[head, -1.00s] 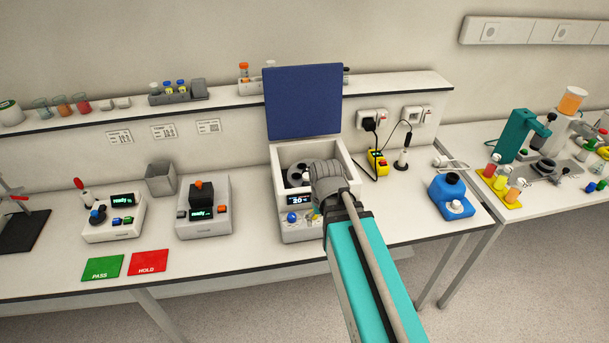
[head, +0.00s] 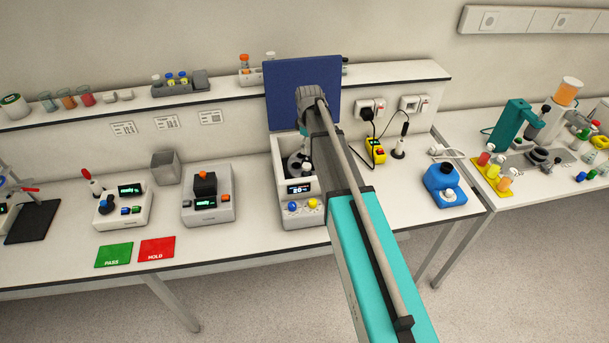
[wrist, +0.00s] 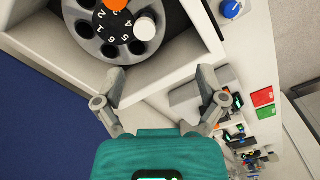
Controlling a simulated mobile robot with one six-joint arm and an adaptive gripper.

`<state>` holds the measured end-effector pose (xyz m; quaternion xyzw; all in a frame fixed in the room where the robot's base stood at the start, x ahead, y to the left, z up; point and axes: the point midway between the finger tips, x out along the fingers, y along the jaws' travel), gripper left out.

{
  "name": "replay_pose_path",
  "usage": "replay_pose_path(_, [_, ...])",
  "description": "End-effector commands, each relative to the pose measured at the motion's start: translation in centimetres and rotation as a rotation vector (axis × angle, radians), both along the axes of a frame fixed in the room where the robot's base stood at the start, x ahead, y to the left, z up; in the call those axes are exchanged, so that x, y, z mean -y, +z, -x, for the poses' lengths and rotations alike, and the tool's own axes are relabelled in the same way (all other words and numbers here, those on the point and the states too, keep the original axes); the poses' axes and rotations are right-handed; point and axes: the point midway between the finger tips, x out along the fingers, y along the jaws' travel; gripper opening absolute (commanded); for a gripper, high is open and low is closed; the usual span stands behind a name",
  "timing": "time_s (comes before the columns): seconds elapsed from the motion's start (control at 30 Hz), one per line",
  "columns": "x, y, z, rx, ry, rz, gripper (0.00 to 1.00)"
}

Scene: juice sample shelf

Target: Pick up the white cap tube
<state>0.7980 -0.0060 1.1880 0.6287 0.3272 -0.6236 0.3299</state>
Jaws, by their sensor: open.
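A white-capped tube (wrist: 145,28) sits in one hole of the dark numbered rotor (wrist: 111,24) in the wrist view, with only its cap showing. The rotor is inside the centrifuge (head: 301,213), whose blue lid (head: 280,92) stands open. My gripper (wrist: 160,76) is open and empty, its two fingers apart, just short of the rotor in the wrist view.
An orange part (wrist: 117,4) shows at the rotor's middle. The raised lid and the centrifuge's walls bound the space around the rotor. A shelf (head: 227,102) with tube racks runs behind.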

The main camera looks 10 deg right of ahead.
Motion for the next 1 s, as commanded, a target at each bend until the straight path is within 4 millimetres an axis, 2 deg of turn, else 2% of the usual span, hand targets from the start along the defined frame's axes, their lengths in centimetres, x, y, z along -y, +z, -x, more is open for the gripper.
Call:
replay_pose_path(0.03, [0.0, 0.0, -1.4, -0.003, 0.037, 0.001, 0.90])
replay_pose_path(0.2, [-0.1, 0.0, -2.9, -0.009, 0.120, 0.001, 0.90])
replay_pose_path(0.67, [-0.1, -0.1, -2.9, -0.009, 0.134, 0.001, 0.90])
replay_pose_path(1.0, [-0.2, -2.0, -2.9, -0.009, 0.133, 0.001, 0.90])
